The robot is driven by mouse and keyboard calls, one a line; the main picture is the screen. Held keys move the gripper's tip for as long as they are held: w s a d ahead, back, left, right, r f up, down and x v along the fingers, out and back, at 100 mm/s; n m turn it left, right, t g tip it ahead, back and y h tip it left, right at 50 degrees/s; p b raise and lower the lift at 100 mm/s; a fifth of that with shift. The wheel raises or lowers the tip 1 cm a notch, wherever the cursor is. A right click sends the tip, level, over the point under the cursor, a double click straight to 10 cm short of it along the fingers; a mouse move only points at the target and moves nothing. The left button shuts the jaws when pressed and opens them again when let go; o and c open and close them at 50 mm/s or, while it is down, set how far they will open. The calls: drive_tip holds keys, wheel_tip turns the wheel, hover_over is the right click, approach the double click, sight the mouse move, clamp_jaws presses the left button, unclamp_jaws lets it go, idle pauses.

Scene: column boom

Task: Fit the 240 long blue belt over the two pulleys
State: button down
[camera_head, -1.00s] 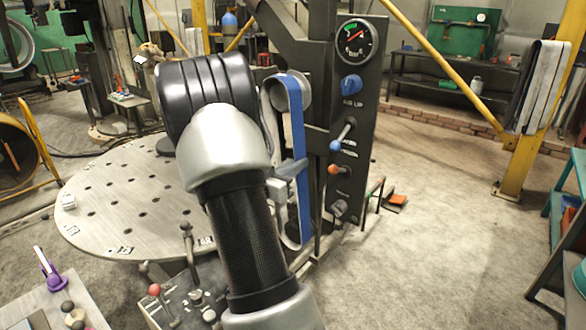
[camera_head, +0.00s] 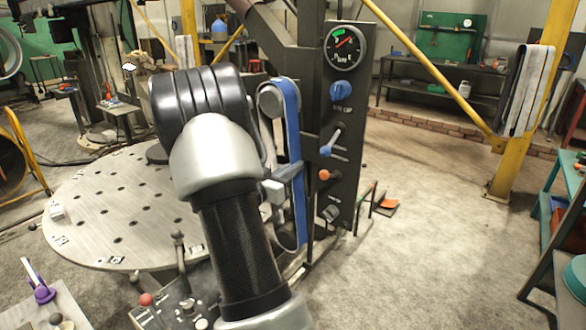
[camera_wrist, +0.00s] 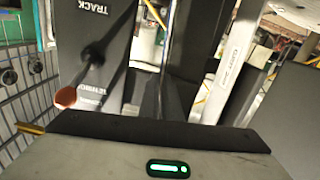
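The blue belt (camera_head: 294,115) shows in the head view as a tall loop beside the dark control panel. Its top bends around a grey round upper pulley (camera_head: 270,100). In the wrist view, dark upright shapes and a pale lettered strip fill the middle. Finger opening is unclear.
The control panel (camera_head: 344,120) with gauge, knobs and levers stands just right of the belt. A round perforated table (camera_head: 100,205) is at left. Levers (camera_head: 180,255) rise in front. Other belts (camera_head: 525,90) hang on a yellow post.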

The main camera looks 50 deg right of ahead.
drive_tip(key=c, duration=1.6)
unclamp_jaws()
drive_tip(key=shift+s+a+p, duration=0.15)
drive_tip(key=shift+s+a, duration=0.05)
drive_tip(key=shift+a, duration=1.6)
drive_tip(key=shift+s+a+p, duration=0.15)
drive_tip(key=shift+a, duration=1.6)
